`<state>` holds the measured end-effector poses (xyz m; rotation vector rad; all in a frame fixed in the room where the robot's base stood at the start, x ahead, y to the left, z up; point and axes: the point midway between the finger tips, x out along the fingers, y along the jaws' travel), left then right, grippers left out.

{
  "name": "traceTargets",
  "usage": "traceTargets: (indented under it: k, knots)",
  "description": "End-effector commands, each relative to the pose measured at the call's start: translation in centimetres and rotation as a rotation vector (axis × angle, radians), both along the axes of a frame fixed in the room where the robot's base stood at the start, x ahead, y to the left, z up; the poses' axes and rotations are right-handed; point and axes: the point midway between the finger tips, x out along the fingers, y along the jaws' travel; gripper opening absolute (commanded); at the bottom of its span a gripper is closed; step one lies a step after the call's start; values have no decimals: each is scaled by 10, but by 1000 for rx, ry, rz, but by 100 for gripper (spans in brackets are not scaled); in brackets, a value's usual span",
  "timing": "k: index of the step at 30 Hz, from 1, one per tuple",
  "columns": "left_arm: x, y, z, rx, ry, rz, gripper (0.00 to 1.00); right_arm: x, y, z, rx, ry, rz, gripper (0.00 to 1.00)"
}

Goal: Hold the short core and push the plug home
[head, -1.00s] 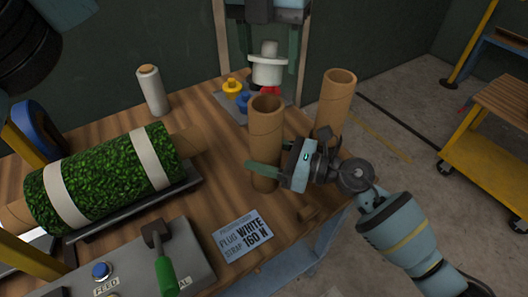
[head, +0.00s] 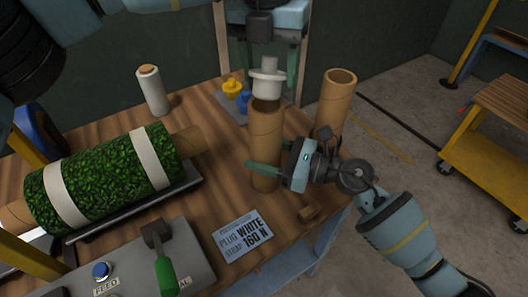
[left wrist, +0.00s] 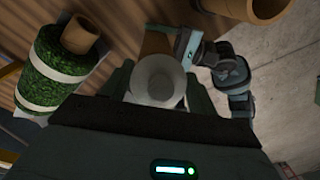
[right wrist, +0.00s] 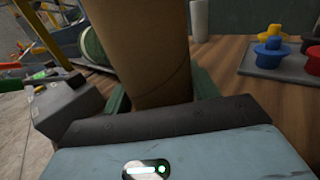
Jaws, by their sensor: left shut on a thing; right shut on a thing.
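The short brown core (head: 266,135) stands upright near the table's right end. My right gripper (head: 265,172) is shut around its lower half, and the core also fills the middle of the right wrist view (right wrist: 152,45). My left gripper (head: 265,68) comes down from above, shut on the white plug (head: 267,86). The plug is upright over the core's open top, its lower end at or just above the rim; I cannot tell whether it has entered. In the left wrist view the plug (left wrist: 158,78) hides most of the core's mouth.
Another open core (head: 336,98) stands close behind, to the right. A grey tray (right wrist: 256,62) holds yellow (head: 232,86), blue (head: 243,101) and red (right wrist: 270,32) plugs. A turf roll (head: 105,180), a control panel (head: 190,262) and a placard (head: 243,235) occupy the left and front.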

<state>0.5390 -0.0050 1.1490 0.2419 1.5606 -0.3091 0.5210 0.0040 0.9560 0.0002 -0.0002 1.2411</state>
Motion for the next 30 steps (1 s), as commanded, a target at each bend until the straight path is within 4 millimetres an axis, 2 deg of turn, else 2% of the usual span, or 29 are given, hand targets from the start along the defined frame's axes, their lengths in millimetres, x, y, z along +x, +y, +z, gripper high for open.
traceTargets:
  k: [5,24,30]
  knots:
    - [-1,1,0,-6,-18,-4,36,0,0,0,0,0,0,29]
    - [-16,4,0,-103,-337,-92,36,0,0,0,0,0,0,29]
    - [-18,4,0,-116,-376,-101,36,0,0,0,0,0,0,29]
